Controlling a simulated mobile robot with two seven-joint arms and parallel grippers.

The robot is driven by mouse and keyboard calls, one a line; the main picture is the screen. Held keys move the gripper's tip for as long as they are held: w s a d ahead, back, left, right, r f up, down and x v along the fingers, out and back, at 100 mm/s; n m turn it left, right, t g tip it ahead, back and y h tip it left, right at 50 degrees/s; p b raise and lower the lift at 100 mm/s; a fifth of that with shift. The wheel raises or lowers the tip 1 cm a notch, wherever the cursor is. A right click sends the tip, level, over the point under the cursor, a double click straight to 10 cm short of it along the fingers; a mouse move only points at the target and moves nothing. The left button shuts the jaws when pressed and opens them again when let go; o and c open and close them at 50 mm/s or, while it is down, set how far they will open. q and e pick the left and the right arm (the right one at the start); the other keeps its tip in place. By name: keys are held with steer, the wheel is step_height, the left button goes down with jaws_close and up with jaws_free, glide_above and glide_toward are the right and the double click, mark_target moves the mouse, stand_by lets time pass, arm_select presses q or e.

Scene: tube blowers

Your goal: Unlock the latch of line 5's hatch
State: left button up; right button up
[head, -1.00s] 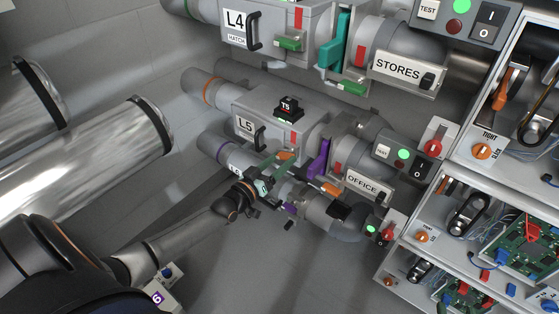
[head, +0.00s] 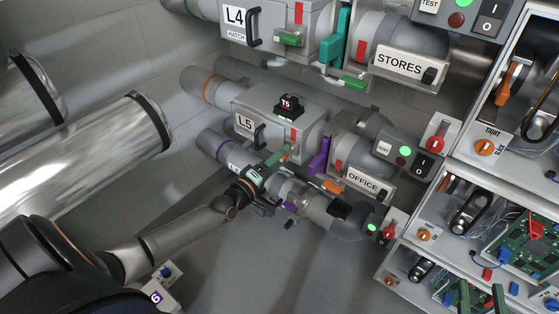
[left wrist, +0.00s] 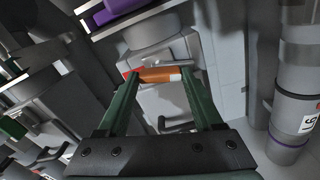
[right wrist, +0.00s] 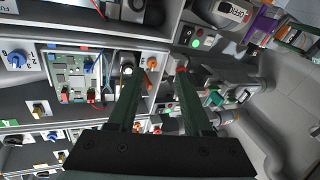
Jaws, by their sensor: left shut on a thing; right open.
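Line 5's hatch (head: 262,112) is a grey box with an "L5" label (head: 244,124) and a black handle (head: 260,136), on a pipe. Its orange latch is mostly hidden by my fingers in the head view; it shows as an orange bar (left wrist: 160,75) in the left wrist view. My left gripper (head: 286,153) is at the hatch's lower front edge, its green fingers (left wrist: 160,82) shut on the ends of the latch. My right gripper (right wrist: 155,82) is open and empty before the shelves; its fingertips (head: 481,290) show at the head view's lower right.
A black "T5" piece (head: 288,106) sits on the hatch. A purple gate (head: 319,157) and the "OFFICE" plate (head: 363,182) are close on the right. Line 4's hatch (head: 264,28) is above. Shelves with circuit boards (head: 522,240) fill the right side.

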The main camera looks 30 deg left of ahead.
arm_select(q)
steer(key=shift+n+b, duration=0.4)
steer(key=shift+n, duration=1.3)
arm_select(e)
steer(key=shift+s+a+r+n+t+y, duration=0.1)
steer(key=shift+r+n+t+y, duration=0.2)
steer(key=shift+r, duration=0.55)
steer(key=shift+s+a+r+n+t+y, duration=0.15)
steer(key=shift+r+t+y, duration=0.15)
steer(key=shift+r, duration=0.6)
steer(key=shift+s+d+r+n+t+y, duration=0.15)
steer(key=shift+r+t, duration=0.25)
steer(key=shift+r, duration=0.45)
steer(key=shift+a, duration=0.1)
arm_select(q)
steer(key=o, duration=1.4)
steer(key=shift+c, duration=0.2)
steer(key=s+p, duration=0.2)
steer(key=s, duration=1)
steer(key=shift+s+a+p, duration=0.25)
steer(key=shift+a+p, duration=0.05)
steer(key=shift+a, duration=0.15)
arm_select(e)
step_height(320, 180, down, 15)
steer(key=s+m+g+h, duration=0.1)
steer(key=m+g+h, duration=0.1)
steer(key=g, duration=0.4)
steer(key=shift+d+m+h, duration=0.3)
steer(key=shift+d+h, duration=0.05)
steer(key=shift+h, duration=0.1)
